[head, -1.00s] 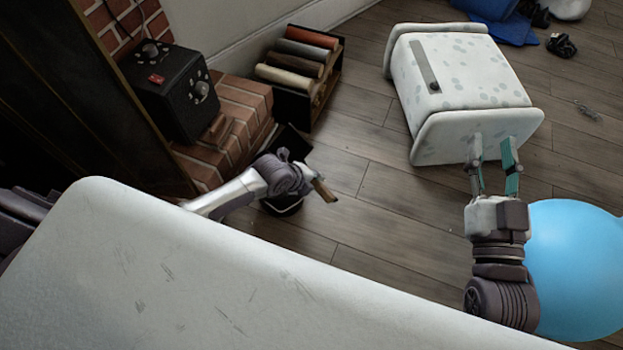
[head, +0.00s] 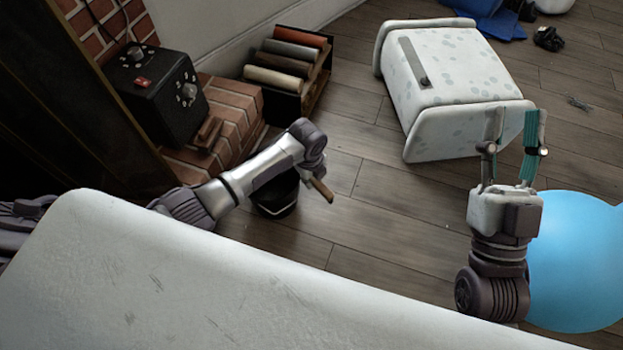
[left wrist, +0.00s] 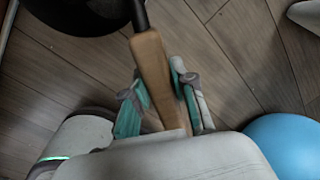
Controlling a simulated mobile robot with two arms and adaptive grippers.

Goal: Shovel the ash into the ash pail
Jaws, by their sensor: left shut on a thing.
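In the left wrist view my left gripper (left wrist: 160,105) is shut around a wooden handle (left wrist: 150,65). The handle joins a dark shaft (left wrist: 138,14) at the top edge; the tool's far end is out of frame. The end of the handle also shows in the head view (head: 322,190), below my left wrist. A dark pail (head: 276,203) stands on the floor under my left forearm, partly hidden by it. A dark round shape at the top left of the left wrist view looks like the pail (left wrist: 75,12). My right gripper (head: 517,120) is open and empty. No ash can be made out.
A brick hearth (head: 228,108) with a black box (head: 155,95) lies at left. A rack of coloured rolls (head: 290,70) stands behind the pail. A pale spotted stool-like block (head: 455,80) lies near my right gripper, and a blue ball (head: 580,260) beside that arm. Floor between is open.

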